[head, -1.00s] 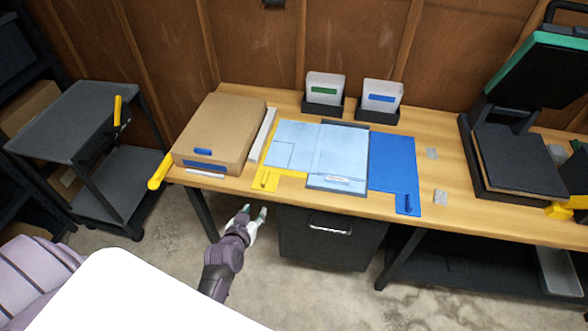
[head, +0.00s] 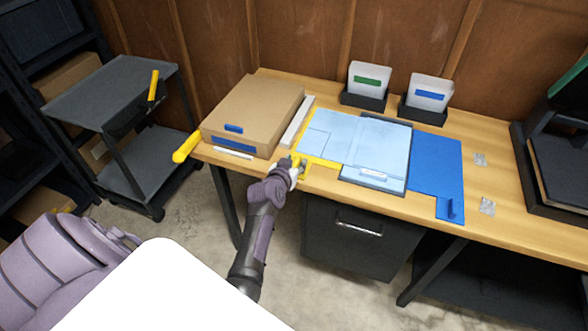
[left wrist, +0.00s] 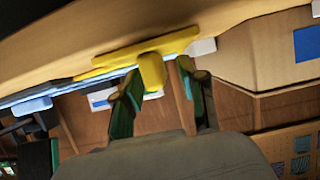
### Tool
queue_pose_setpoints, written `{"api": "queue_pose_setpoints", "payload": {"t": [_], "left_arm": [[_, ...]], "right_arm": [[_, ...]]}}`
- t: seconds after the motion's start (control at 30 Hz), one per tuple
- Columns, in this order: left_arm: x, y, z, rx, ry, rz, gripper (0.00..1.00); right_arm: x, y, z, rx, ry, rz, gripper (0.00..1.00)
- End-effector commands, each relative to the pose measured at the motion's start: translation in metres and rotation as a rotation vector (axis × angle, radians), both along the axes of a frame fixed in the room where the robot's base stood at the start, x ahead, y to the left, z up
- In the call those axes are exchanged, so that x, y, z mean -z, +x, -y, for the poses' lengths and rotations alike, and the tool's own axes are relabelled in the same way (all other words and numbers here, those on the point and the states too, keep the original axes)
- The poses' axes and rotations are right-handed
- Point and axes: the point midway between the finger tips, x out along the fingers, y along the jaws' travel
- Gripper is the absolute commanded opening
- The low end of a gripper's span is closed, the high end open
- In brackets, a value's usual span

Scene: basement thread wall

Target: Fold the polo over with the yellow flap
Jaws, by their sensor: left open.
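The light blue polo (head: 333,128) lies flat on the folding board on the bench. Its left part rests on the yellow flap (head: 320,161), whose yellow edge shows along the front left. My left gripper (head: 292,166) is at the flap's front left tab. In the left wrist view, my open left gripper (left wrist: 156,98) has the yellow handle (left wrist: 152,72) of the flap between its two fingers. I cannot tell whether the fingers touch it. My right gripper is not in view.
The blue flap (head: 436,165) lies flat on the right with its own blue handle (head: 450,208). A cardboard box (head: 253,112) stands left of the board, with a pale strip (head: 298,121) between. Two labelled bins (head: 367,85) stand behind. A dark cart (head: 112,90) is at the left.

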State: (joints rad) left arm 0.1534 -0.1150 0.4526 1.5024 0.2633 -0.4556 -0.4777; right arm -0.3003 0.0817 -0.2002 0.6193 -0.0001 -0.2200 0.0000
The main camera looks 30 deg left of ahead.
Motion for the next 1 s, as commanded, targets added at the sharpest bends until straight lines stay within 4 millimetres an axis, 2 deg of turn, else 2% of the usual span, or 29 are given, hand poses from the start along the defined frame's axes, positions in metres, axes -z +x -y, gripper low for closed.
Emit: {"api": "queue_pose_setpoints", "payload": {"t": [0.07,0.37,0.47,0.63,1.0], "left_arm": [[0.0027,0.0045,-0.0012,0.000,0.000,0.001,0.42],[0.0021,0.0060,-0.0018,0.000,0.000,-0.001,0.42],[0.0021,0.0059,-0.0017,0.000,0.000,-0.001,0.28],[0.0021,0.0059,-0.0017,0.000,0.000,-0.001,0.00],[0.0017,0.0057,-0.0030,-0.001,0.003,-0.001,0.00]], "right_arm": [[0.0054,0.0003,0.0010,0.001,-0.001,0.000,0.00],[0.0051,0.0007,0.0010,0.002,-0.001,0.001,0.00],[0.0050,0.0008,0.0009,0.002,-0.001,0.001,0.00],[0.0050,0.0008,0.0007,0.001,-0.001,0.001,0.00],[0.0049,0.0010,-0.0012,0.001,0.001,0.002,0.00]]}}
